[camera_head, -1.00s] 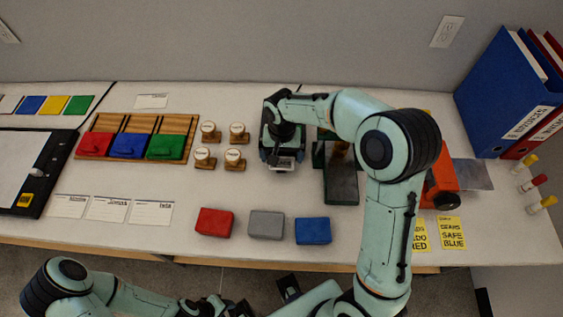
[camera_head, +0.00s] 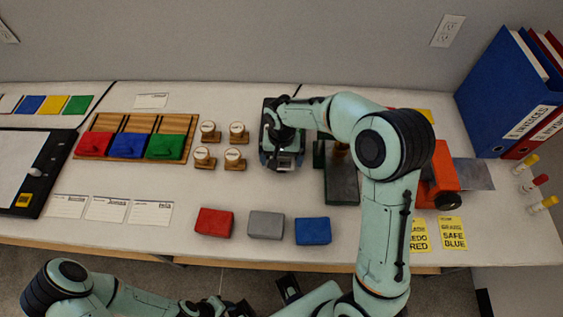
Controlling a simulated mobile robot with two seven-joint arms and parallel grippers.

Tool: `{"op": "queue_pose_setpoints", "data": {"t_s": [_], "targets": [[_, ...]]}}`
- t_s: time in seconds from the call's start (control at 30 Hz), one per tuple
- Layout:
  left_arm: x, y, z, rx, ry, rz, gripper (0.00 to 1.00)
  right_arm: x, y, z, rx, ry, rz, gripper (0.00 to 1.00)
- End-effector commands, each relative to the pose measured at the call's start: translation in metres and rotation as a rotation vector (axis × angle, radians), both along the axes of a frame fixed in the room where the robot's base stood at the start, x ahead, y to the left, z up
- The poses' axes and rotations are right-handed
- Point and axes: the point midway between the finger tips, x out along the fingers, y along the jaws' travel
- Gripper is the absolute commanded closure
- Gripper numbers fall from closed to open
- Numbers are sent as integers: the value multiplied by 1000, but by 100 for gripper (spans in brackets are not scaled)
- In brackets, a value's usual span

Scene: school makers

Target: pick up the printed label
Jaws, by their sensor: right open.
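My right gripper (camera_head: 284,160) reaches down over a dark device near the back middle of the table. It is open, and the wrist above it hides most of the device. A small pale patch shows near the fingertips; I cannot tell whether it is the printed label. Other white labels lie flat on the table: three in a row at the front left, a left one (camera_head: 67,206), a middle one (camera_head: 107,209) and a right one (camera_head: 151,213), and one at the back (camera_head: 151,101). My left arm lies along the bottom edge; its jaws cannot be made out.
Several wooden stamps (camera_head: 236,155) stand left of the right gripper. A wooden tray (camera_head: 184,122) holds red, blue and green pads. Red (camera_head: 214,222), grey (camera_head: 266,225) and blue (camera_head: 313,231) blocks lie in front. A dark green plate (camera_head: 342,186) and an orange device (camera_head: 441,180) are to the right.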

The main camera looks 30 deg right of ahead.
Motion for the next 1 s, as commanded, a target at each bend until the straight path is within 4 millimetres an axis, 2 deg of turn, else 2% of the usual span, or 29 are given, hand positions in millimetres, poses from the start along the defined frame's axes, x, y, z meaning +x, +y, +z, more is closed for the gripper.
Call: {"op": "queue_pose_setpoints", "data": {"t_s": [0.17,0.33,0.77,1.0], "targets": [[0,0,0,0,0,0,57,0,0,0,0,0,0,0],[0,0,0,0,0,0,57,0,0,0,0,0,0,51],[1,0,2,0,-1,0,57,0,0,3,0,0,0,52],[3,0,7,0,-3,0,57,1,0,27,0,-4,0,52]]}}
